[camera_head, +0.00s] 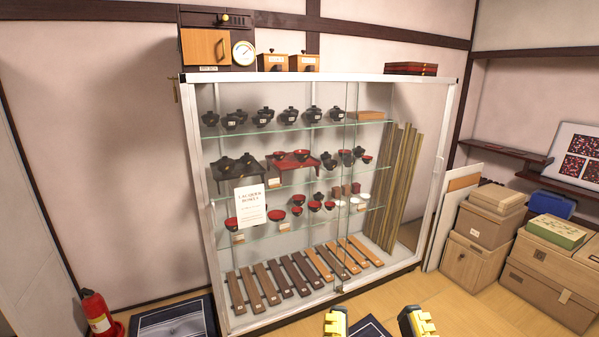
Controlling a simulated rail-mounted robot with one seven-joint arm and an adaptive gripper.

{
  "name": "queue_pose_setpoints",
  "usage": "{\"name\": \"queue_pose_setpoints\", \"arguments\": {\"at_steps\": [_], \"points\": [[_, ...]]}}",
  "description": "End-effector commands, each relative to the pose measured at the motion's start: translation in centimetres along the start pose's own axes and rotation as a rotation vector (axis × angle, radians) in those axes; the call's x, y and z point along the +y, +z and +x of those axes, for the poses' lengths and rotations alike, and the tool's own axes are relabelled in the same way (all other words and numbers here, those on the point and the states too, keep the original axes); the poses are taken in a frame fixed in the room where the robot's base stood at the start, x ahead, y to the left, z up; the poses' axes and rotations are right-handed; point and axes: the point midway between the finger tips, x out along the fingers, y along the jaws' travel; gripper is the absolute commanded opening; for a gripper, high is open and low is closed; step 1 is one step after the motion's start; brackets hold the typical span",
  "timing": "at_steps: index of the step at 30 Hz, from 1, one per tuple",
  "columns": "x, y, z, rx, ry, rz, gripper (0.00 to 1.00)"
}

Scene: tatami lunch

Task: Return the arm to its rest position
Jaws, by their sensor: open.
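My gripper (378,325) shows at the bottom edge of the head view, right of centre. Its two yellow-and-black fingertips stand wide apart with nothing between them. It is open and empty, in front of the glass display cabinet (447,150) and apart from it. The rest of my arm is out of the frame. No marker of a rest position shows.
The cabinet holds several lacquer bowls and wooden slats behind glass. A fire extinguisher (97,312) stands at lower left beside a dark mat (172,322). Boxes (478,240) are stacked at right. Bare floor (450,305) lies between the cabinet and the boxes.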

Motion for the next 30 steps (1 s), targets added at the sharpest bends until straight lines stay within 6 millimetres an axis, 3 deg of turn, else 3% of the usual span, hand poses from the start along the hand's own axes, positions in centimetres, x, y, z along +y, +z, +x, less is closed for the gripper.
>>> {"name": "queue_pose_setpoints", "arguments": {"at_steps": [1, 12, 15, 18, 30], "points": [[0.0, -4.4, 1.7, 0.0, 0.0, 0.001, 0.51], [0.0, -19.7, 7.4, 0.0, 0.001, 0.006, 0.51], [0.0, -22.3, 8.4, 0.001, 0.001, 0.007, 0.51], [0.0, -22.9, 8.7, 0.001, 0.001, 0.008, 0.51], [0.0, -22.2, 8.4, -0.001, 0.001, 0.008, 0.51]]}}
